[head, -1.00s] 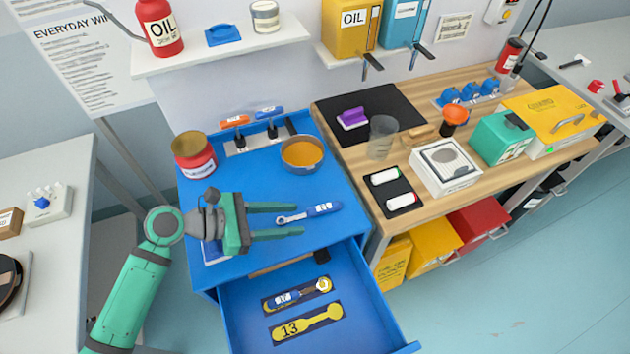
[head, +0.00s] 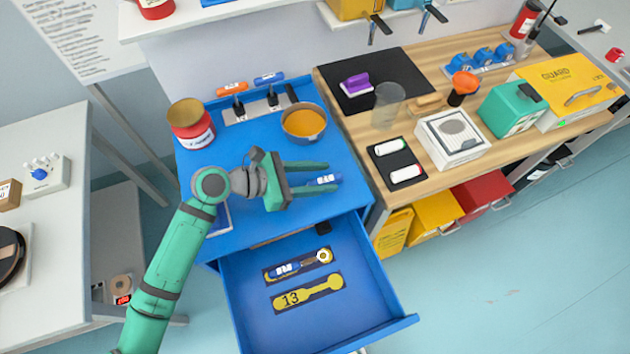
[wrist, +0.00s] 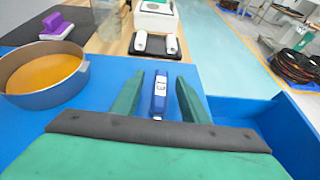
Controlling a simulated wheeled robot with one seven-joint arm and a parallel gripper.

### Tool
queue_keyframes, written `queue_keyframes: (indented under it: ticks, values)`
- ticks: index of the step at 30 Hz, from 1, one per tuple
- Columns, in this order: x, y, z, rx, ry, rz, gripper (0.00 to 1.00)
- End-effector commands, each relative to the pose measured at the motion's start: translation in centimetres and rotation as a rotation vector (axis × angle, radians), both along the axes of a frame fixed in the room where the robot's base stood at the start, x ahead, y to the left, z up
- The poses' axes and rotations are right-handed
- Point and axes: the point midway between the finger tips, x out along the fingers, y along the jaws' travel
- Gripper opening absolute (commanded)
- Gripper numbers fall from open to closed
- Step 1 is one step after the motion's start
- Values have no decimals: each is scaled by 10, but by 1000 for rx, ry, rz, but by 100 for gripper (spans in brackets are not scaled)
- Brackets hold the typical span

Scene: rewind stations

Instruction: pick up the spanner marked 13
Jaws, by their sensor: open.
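A blue-handled spanner (head: 326,180) lies on the blue cabinet top (head: 335,150). In the wrist view the spanner (wrist: 160,92) carries a white label that seems to read 13. My gripper (head: 332,175) is open, its two green fingers reaching right over the cabinet top. In the wrist view the handle shows between my fingers (wrist: 160,80); I cannot tell their exact height. The spanner's near end is hidden behind my gripper. The open drawer (head: 350,318) below has an empty yellow outline marked 13 (head: 308,294).
Another blue-handled spanner (head: 290,267) lies in the drawer's upper slot. A pan of orange contents (head: 304,124) and a red tin (head: 191,126) stand behind my gripper. The wooden bench (head: 420,190) adjoins at the right, with a black tray of two white rolls (head: 395,163).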

Motion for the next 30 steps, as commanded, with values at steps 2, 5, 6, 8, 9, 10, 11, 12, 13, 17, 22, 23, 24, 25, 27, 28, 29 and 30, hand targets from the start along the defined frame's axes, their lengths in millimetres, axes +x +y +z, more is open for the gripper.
queue_keyframes:
  ticks: [2,5,6,8,9,10,11,12,13,17,22,23,24,25,27,28,29,30]
  values:
    - [2,-14,-3,-2,-1,-9,41]
    - [5,-21,-7,-1,0,-6,41]
    - [6,-22,-8,0,0,-5,41]
    - [6,-22,-9,0,0,-2,41]
    - [7,-22,-9,0,0,-1,41]
    - [7,-21,-9,1,0,0,41]
    - [7,-21,-9,1,0,1,41]
    - [7,-20,-9,1,0,2,41]
    - [7,-20,-9,1,0,3,41]
    - [7,-19,-9,1,1,4,17]
    - [7,-19,-9,0,-1,5,0]
    - [7,-19,-9,0,-1,5,0]
    - [7,-19,-9,0,-1,4,0]
    - [7,-19,-9,0,-1,4,0]
    - [7,-19,-9,0,-1,4,0]
    - [7,-19,-8,0,0,3,0]
    - [7,-19,-8,1,0,3,0]
    - [7,-19,-7,1,-1,3,0]
